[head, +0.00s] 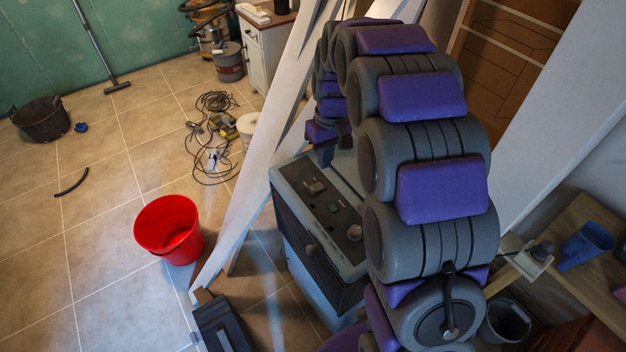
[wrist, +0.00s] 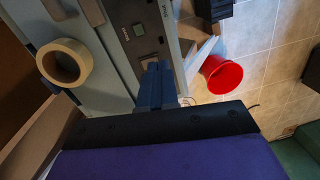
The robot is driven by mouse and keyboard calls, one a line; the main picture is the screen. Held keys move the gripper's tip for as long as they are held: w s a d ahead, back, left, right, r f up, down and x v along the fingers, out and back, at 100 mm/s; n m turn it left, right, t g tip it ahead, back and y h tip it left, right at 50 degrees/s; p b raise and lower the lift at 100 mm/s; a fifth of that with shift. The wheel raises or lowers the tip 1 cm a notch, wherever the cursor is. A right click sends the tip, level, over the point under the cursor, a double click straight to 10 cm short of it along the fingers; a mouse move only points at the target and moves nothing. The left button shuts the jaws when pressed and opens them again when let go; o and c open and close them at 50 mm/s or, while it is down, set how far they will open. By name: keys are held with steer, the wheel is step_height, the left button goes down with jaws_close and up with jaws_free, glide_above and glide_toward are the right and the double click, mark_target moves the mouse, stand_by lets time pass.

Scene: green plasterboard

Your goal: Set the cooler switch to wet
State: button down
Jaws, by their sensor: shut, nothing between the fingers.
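The cooler (head: 337,262) is a grey-blue box with a dark control panel (head: 325,205) on its top and a dark grille on its front. In the head view my gripper (head: 326,156) is at the panel's far end. The labels are too small to read.
A tape roll (wrist: 63,62) lies close left of my fingers in the wrist view. Pale planks (head: 245,180) lean beside the cooler. A red bucket (head: 168,228) stands on the tiles, with cables (head: 212,135) beyond. Open floor lies to the left.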

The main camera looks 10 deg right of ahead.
steer(key=n, duration=0.1)
glide_above(312, 189)
steer(key=w+d, duration=0.1)
steer(key=d, duration=0.1)
step_height(312, 189, down, 5)
steer(key=shift+r+p, duration=0.2)
steer(key=shift+p, duration=0.25)
steer(key=f, duration=0.4)
steer(key=a+f+b, duration=0.1)
steer(key=f, duration=0.4)
steer(key=f+b, duration=0.1)
steer(key=f, duration=0.4)
steer(key=shift+s+a, duration=0.3)
steer(key=shift+s, duration=0.05)
steer(key=shift+f, duration=0.1)
steer(key=shift+w+d, duration=0.1)
steer(key=shift+d, duration=0.05)
steer(key=shift+w+d+r, duration=0.2)
steer(key=shift+d+r, duration=0.05)
steer(key=shift+d, duration=0.3)
